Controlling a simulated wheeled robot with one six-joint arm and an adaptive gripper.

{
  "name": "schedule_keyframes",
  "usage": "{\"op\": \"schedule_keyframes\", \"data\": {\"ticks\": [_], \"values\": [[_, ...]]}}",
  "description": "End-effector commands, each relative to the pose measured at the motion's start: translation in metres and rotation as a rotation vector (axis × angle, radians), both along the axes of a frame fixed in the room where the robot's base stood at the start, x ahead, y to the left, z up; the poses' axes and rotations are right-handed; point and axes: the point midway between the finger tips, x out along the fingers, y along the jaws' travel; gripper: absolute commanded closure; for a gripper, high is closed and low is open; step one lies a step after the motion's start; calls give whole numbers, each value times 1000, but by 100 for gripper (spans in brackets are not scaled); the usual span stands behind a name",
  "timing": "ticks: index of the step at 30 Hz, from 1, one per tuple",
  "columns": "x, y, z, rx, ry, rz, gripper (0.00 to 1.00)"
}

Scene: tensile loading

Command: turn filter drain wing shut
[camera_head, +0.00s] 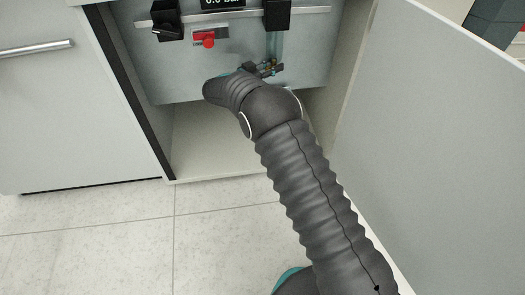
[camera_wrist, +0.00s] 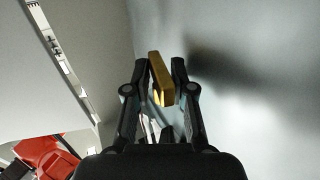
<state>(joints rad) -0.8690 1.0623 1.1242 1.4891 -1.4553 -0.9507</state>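A brass-yellow wing (camera_wrist: 161,80), a flat block, stands out near a grey panel in the wrist view. My gripper (camera_wrist: 161,72) has one dark finger on each side of it. Both fingertips appear to touch its sides, with no clear gap showing. In the head view my gripper (camera_head: 272,68) is at small fittings low on the panel inside the cabinet. My wrist and arm cover much of that spot, and the wing cannot be made out there. The valve body behind the wing is mostly hidden by my gripper.
An open cabinet door (camera_head: 430,140) stands at the right. The cabinet floor (camera_head: 210,150) below is bare.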

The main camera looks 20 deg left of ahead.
Motion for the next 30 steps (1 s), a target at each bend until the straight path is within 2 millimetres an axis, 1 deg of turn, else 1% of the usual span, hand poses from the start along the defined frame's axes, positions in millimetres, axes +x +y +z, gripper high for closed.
{"op": "schedule_keyframes", "data": {"ticks": [11, 21, 30], "values": [[0, -2, -2, -1, 0, 236, 77], [0, -2, -3, 0, -1, 498, 77], [0, -2, -3, 0, 2, 694, 77]]}}
